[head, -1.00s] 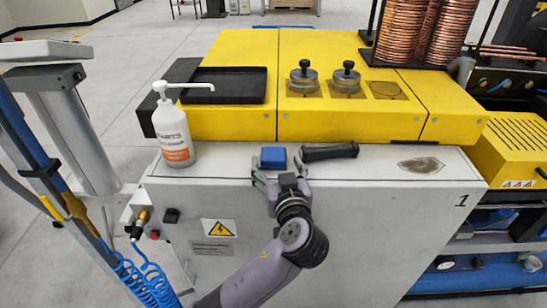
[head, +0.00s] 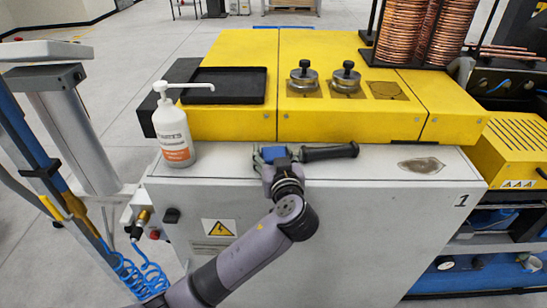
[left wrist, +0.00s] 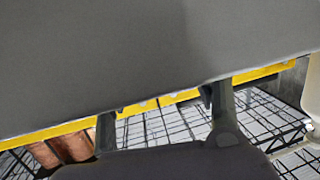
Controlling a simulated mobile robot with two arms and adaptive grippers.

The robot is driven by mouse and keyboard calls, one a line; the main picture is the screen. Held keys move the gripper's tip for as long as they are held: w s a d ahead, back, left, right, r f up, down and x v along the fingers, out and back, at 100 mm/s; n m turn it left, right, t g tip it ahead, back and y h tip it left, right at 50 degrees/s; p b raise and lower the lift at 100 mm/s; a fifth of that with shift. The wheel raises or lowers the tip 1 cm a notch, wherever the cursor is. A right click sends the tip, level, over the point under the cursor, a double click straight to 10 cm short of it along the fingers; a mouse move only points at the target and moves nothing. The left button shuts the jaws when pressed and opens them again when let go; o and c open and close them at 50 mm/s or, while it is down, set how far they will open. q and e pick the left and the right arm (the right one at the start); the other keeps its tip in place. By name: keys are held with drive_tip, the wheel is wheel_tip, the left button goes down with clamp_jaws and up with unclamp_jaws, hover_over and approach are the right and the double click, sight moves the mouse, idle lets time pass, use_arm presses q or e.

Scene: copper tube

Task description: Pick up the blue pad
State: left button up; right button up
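The blue pad (head: 272,153) lies on the light grey cabinet top (head: 370,180), left of the black handle-shaped tool. My left gripper (head: 274,157) is at the pad, coming from the front, and hides part of it. Its fingers are apart, one towards each side of the pad; I cannot tell whether they touch it. In the left wrist view the two fingertips (left wrist: 160,108) are also well apart, and the blue pad does not show there. My right gripper is not in view.
The black handle-shaped tool (head: 330,152) lies close right of the pad. A white pump bottle (head: 174,135) stands to the left. Behind rises the yellow housing (head: 350,125) with a black tray (head: 226,86). The cabinet top is mostly clear to the right.

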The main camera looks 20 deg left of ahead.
use_arm(q)
drive_tip(key=c, duration=0.6)
drive_tip(key=shift+r, duration=0.15)
